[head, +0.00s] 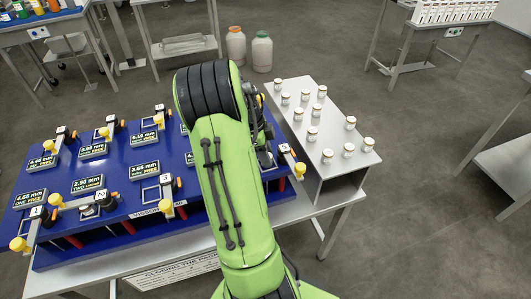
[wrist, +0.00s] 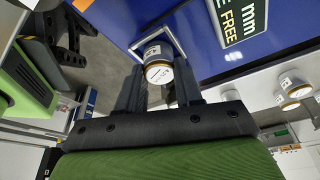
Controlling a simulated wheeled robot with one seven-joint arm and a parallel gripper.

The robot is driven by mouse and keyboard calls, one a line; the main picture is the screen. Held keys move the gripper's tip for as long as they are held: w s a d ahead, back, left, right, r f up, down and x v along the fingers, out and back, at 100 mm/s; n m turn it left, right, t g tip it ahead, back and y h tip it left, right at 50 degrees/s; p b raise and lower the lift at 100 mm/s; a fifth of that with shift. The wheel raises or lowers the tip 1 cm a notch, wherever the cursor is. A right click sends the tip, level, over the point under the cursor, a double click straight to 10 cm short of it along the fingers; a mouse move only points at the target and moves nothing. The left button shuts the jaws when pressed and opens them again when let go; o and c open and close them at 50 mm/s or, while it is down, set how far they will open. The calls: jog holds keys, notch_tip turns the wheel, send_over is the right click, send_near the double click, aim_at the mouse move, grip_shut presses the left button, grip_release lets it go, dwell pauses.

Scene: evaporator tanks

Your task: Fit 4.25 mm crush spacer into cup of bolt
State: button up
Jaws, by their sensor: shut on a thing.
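My gripper (wrist: 159,82) is shut on a small grey cylindrical spacer (wrist: 158,56) with a gold-rimmed, white-labelled end; the print on it is too small to read. In the wrist view the spacer is in front of a square metal bracket (wrist: 148,28) at the edge of the blue board. I cannot tell whether it touches the bracket or a bolt cup. In the head view my green arm hides the gripper and the held spacer. The blue board (head: 120,212) carries several stations with yellow knobs and size signs; no 4.25 mm sign is readable.
A grey-white stand (head: 345,178) at the right of the board bears several white-capped spacers (head: 312,133). A sign ending in "mm" and "FREE" (wrist: 238,22) is near the gripper. Two jars (head: 261,52) stand on the floor behind. Other tables line the edges; the floor right is open.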

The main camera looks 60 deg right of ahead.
jog(key=shift+f, duration=0.15)
jog(key=o, duration=1.1)
jog(key=w+a+r+n+t+p, duration=0.1)
jog(key=w+a+r+n, duration=0.25)
jog(key=r, duration=0.45)
jog(key=w+a+r+n+t+p, duration=0.1)
jog(key=w+a+r+n+p, duration=0.2)
jog(key=r, duration=0.4)
jog(key=a+r+n+t+b, duration=0.1)
jog(key=a+r+n+t, duration=0.25)
jog(key=a+n, duration=0.7)
jog(key=s+a+n+t, duration=0.1)
jog(key=s+a+n, duration=0.2)
jog(key=a+n, duration=0.4)
jog(key=s+a+n+t+y, duration=0.1)
jog(key=s+a+n+t, duration=0.1)
jog(key=s+a+n, duration=0.2)
jog(key=a+n, duration=0.3)
jog(key=a, duration=0.5)
jog(key=shift+a+r+n, duration=0.15)
jog(key=shift+a+n, duration=0.05)
jog(key=shift+n, duration=0.2)
